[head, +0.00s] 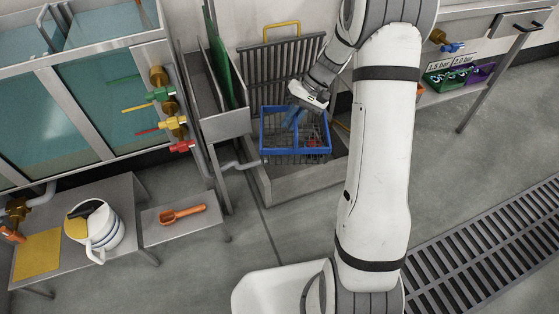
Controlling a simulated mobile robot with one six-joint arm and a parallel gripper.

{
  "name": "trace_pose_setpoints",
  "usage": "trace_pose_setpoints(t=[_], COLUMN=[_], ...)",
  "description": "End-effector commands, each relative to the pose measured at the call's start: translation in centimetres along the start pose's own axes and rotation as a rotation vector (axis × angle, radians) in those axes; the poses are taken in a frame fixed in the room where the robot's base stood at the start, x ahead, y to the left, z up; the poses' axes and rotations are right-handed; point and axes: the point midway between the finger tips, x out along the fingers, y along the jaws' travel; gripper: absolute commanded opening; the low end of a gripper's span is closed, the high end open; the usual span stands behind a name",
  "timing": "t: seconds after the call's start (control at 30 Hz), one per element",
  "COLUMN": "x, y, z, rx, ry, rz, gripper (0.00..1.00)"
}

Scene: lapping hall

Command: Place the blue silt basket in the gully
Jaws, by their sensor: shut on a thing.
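The blue silt basket (295,156) has a blue rim and dark wire mesh sides. It is in the head view, right of the grey metal trough. My gripper (293,115) reaches down to it from the upper right and is shut on it, on a blue part inside the rim; the fingertips are hard to make out. The gully (310,187) is a grey walled recess on the floor by the wall. The basket is over or partly within its opening; I cannot tell how deep. The basket and my arm hide much of the opening.
A grate (280,62) with a yellow handle leans on the wall behind the basket. The trough (222,126) stands close on the left. An orange scoop (183,214) and a white jug (98,238) rest on low tables. A long floor drain (480,255) lies right.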

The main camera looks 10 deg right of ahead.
Motion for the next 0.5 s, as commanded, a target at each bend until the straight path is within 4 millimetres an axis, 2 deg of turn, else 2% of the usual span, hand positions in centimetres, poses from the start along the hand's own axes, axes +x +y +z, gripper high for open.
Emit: trace_pose_setpoints(t=[0.03,0.27,0.5], x=[1.2,5.5,10.8], y=[0.7,3.1,6.0], z=[-0.3,-2.1,-4.4], rx=[0.047,0.271,0.546], ry=[0.022,0.163,0.338], rz=[-0.013,-0.071,-0.14], gripper=[0.0,0.0,0.0])
